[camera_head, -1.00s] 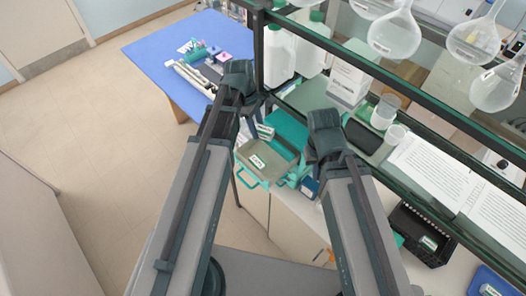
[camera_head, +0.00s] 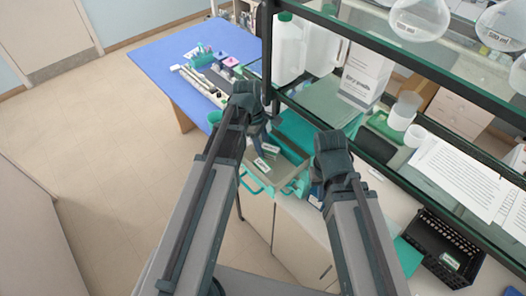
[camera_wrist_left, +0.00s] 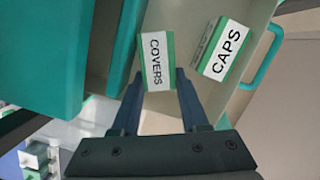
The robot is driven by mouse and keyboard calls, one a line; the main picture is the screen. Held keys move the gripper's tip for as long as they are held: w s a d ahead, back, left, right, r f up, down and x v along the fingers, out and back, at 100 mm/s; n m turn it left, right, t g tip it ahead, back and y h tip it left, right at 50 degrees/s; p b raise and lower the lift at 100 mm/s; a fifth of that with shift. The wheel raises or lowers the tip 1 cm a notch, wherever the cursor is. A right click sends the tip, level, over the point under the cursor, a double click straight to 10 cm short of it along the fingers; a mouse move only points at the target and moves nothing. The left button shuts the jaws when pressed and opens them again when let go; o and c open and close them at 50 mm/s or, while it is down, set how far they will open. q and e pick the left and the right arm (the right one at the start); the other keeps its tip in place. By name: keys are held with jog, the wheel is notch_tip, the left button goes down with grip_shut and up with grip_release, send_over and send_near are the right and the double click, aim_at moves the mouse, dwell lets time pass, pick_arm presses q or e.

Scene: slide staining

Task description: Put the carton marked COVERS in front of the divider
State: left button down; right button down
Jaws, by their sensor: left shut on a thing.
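The white and green carton marked COVERS (camera_wrist_left: 157,62) is between the fingers of my left gripper (camera_wrist_left: 160,78), which is shut on it. In the head view the COVERS carton (camera_head: 271,151) is over the open drawer (camera_head: 291,176), below my left gripper (camera_head: 262,135). I cannot tell whether it touches the drawer floor. A carton marked CAPS (camera_wrist_left: 222,50) lies beside it, closer to the drawer's teal handle (camera_wrist_left: 264,58).
Teal cabinet parts (camera_wrist_left: 40,55) stand close left of my left gripper in the wrist view. A glass shelf frame (camera_head: 385,100) with bottles and flasks runs above the bench. A black crate (camera_head: 440,250) is at right. A blue table (camera_head: 160,60) stands at the back left.

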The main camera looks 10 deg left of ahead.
pick_arm(q)
jog(key=shift+f, duration=0.15)
jog(key=c, duration=0.7)
grip_release()
